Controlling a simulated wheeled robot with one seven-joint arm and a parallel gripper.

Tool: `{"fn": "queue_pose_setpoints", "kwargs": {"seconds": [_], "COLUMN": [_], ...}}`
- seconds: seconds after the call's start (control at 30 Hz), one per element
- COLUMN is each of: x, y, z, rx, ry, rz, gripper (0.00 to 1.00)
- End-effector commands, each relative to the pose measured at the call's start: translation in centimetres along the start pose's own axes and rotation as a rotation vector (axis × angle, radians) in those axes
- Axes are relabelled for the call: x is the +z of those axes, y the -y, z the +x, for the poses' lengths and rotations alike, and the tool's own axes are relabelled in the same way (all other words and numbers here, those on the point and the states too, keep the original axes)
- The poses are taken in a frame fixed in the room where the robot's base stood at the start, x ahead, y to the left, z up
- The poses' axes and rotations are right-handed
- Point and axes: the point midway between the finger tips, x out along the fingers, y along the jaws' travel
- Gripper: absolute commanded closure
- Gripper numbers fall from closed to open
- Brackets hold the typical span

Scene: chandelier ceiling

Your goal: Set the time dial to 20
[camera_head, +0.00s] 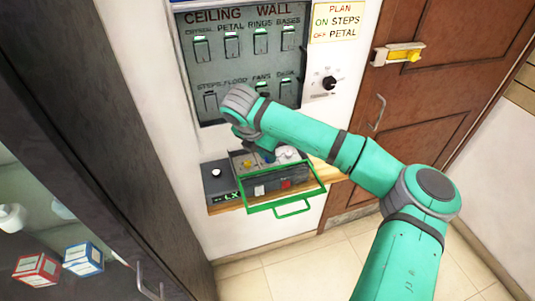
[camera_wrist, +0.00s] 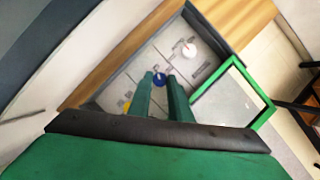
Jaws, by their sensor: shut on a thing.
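A grey control box (camera_head: 262,187) with several coloured dials on its top sits on a wooden shelf below the wall panel. In the wrist view a blue dial (camera_wrist: 159,80) lies between the fingertips of my gripper (camera_wrist: 160,76), which is shut on it. A white dial (camera_wrist: 188,49) is up and to the right of it, and a yellow dial (camera_wrist: 127,105) is down and to the left, partly hidden by a finger. The dial labels and settings are too small to read, so I cannot tell which is marked time. In the head view my arm hides much of the box top.
A clear hinged cover with a green frame (camera_head: 286,208) hangs at the box's front. A small dark box (camera_head: 218,183) with a white knob stands left. Above are the switch panel (camera_head: 240,60), a black wall knob (camera_head: 330,83) and a brown door (camera_head: 415,110). A glass cabinet (camera_head: 60,190) stands left.

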Motion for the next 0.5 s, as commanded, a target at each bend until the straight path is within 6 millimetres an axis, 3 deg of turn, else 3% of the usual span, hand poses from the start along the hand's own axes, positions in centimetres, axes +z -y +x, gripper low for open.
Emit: {"fn": "queue_pose_setpoints", "kwargs": {"seconds": [0.4,0.43,0.5], "x": [-0.05,-0.05,-0.05], "y": [0.19,0.2,0.19], "z": [0.01,0.01,0.01], "rx": [-0.003,-0.003,-0.003], "ry": [-0.004,-0.004,-0.004], "rz": [0.007,0.007,0.007], "gripper": [1.0,0.77,0.63]}}
